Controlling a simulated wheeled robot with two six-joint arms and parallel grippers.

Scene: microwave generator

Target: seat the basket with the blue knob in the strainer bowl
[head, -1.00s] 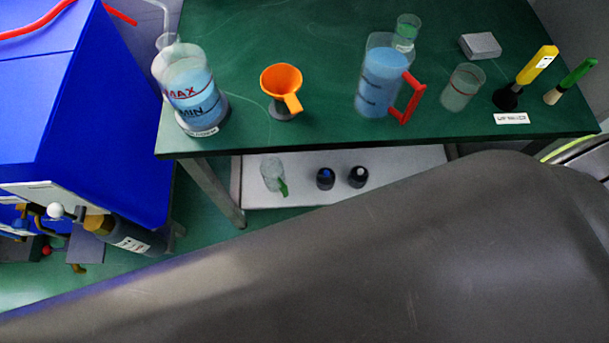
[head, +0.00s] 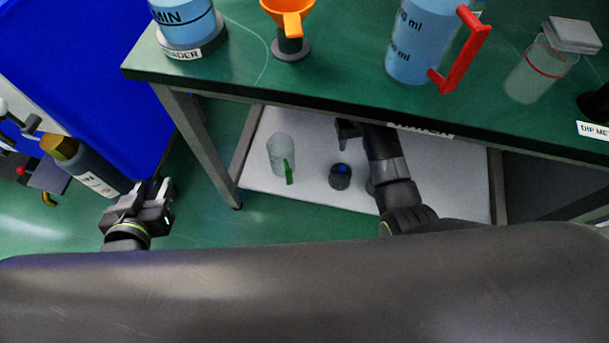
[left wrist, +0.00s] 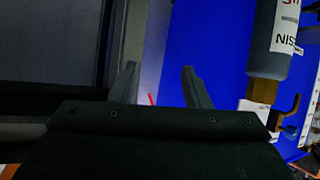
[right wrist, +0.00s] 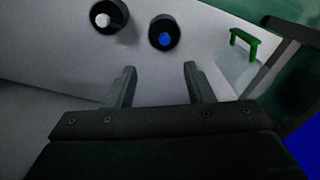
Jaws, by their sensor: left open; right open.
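The basket with the blue knob (head: 340,178) is a small dark cylinder on the white lower shelf. It also shows in the right wrist view (right wrist: 164,33), ahead of the fingers. A like basket with a white knob (right wrist: 109,16) stands beside it; in the head view my right arm mostly hides it. My right gripper (head: 347,130) is over the shelf, open and empty, apart from both baskets (right wrist: 160,75). My left gripper (head: 155,190) is open and empty, left of the table (left wrist: 160,80). I cannot tell which thing is the strainer bowl.
A clear jug with a green handle (head: 281,157) stands left of the basket on the shelf (head: 262,180). The green tabletop (head: 350,90) overhangs it, bearing an orange funnel (head: 290,15) and a red-handled jug (head: 415,45). A dark bottle (head: 92,172) is by the blue cabinet (head: 80,90).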

